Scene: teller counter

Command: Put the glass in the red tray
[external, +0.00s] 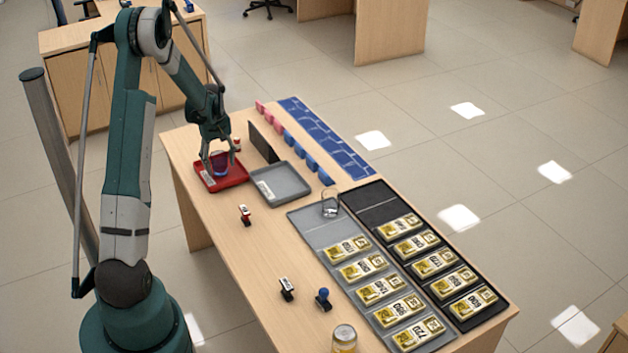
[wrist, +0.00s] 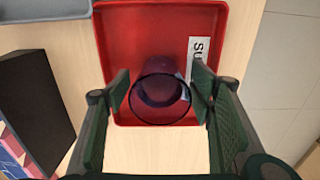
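A dark, purple-tinted glass (external: 220,163) is upright at the red tray (external: 234,182) at the far left of the counter. My gripper (external: 219,160) points down with its fingers on either side of the glass. I cannot tell whether the base of the glass touches the tray floor.
A grey tray (external: 282,195) lies beside the red tray, with a dark upright panel (external: 263,141) behind. A clear glass-like item (external: 330,208) stands on the mats of gold bars. Stamps (external: 245,214) and a jar (external: 344,340) stand nearer. Bare counter lies between.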

